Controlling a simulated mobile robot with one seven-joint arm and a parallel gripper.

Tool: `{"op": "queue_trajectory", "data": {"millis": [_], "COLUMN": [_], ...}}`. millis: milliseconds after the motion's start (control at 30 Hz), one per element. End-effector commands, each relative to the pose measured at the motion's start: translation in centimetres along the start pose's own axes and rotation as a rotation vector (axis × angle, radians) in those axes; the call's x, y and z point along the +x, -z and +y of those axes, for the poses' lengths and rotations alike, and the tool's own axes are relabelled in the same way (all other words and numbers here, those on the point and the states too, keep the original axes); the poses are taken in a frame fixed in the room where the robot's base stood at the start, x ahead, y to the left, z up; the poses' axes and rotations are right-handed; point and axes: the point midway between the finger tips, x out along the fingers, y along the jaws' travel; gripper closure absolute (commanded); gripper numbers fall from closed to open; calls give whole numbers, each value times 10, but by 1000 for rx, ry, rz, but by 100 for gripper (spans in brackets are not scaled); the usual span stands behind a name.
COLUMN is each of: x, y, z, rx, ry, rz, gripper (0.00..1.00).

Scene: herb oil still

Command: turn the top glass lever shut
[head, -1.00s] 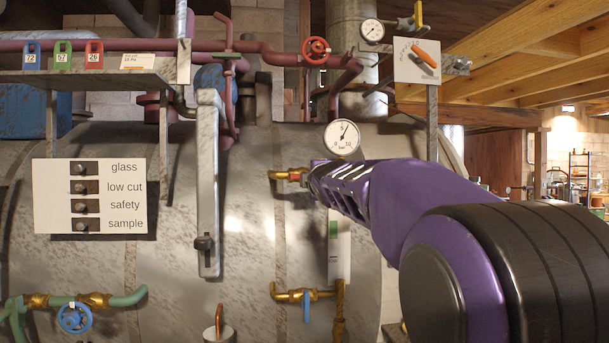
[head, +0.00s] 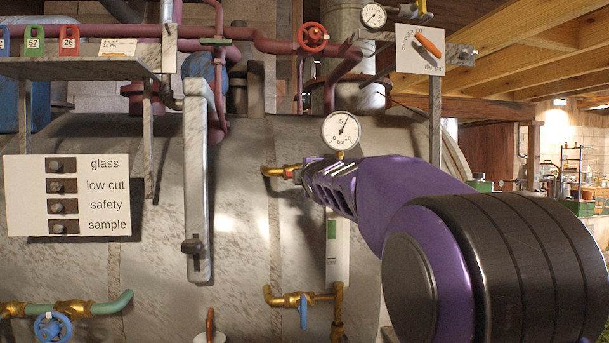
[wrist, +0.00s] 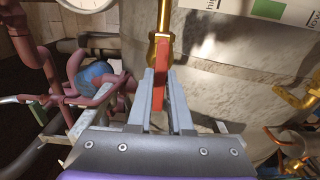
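The top glass lever is a red handle on a brass valve (head: 279,171) at the tank front, left of my purple wrist in the head view. In the wrist view the red lever (wrist: 159,88) runs back from the brass fitting (wrist: 163,22) between my two grey fingers. My gripper (wrist: 160,75) has one finger close against each side of the lever and looks shut on it. In the head view my wrist hides the fingers. Below is the lower brass valve (head: 280,299) with a blue lever hanging down. The sight glass plate (head: 337,255) stands between the two valves, partly hidden by my arm.
A pressure gauge (head: 341,130) sits just above my wrist. A long grey lever arm (head: 197,180) hangs on the tank to the left. A label board (head: 67,195) lists glass, low cut, safety and sample. Red pipes (wrist: 60,95) lie left of my gripper.

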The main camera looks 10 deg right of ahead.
Motion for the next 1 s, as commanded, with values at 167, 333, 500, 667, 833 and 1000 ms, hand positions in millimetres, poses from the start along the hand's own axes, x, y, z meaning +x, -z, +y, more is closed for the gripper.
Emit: {"op": "queue_trajectory", "data": {"millis": [167,333,500,667,833,1000], "x": [0,0,0,0,0,0], "y": [0,0,0,0,0,0], "z": [0,0,0,0,0,0], "rx": [0,0,15,67,176,327], "ry": [0,0,0,0,0,0], "rz": [0,0,0,-1,-1,-1], "gripper": [100,100,100,100,100,100]}}
